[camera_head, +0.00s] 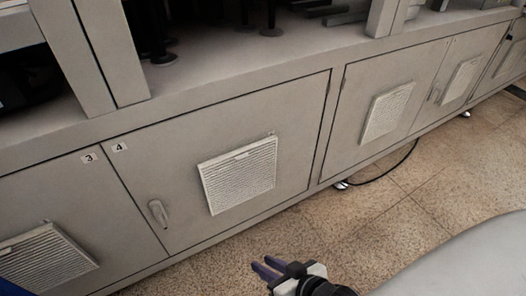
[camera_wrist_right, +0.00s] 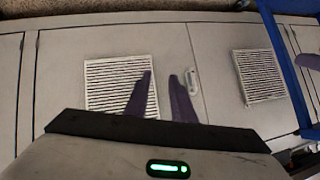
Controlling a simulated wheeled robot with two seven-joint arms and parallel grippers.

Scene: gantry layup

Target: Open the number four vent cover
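The number four vent cover (camera_head: 238,175) is a pale, slatted square on the grey cabinet door marked 4 (camera_head: 119,147). It looks seated against the door, and a door handle (camera_head: 157,213) is left of it. My right gripper (camera_head: 265,267) is low in front of the cabinet, below and right of the cover, with dark purple fingers. In the right wrist view the cover (camera_wrist_right: 108,84) is behind the left finger, and the handle (camera_wrist_right: 192,82) is just right of the right finger. The fingers (camera_wrist_right: 161,77) are apart and empty. My left gripper is out of view.
The door marked 3 (camera_head: 88,158) has its own vent cover (camera_head: 45,258) at the left. More vented doors (camera_head: 388,110) run to the right. Speckled floor tiles (camera_head: 390,225) are clear, apart from a dark cable (camera_head: 385,176) near a cabinet foot. A blue frame (camera_wrist_right: 287,70) shows in the wrist view.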

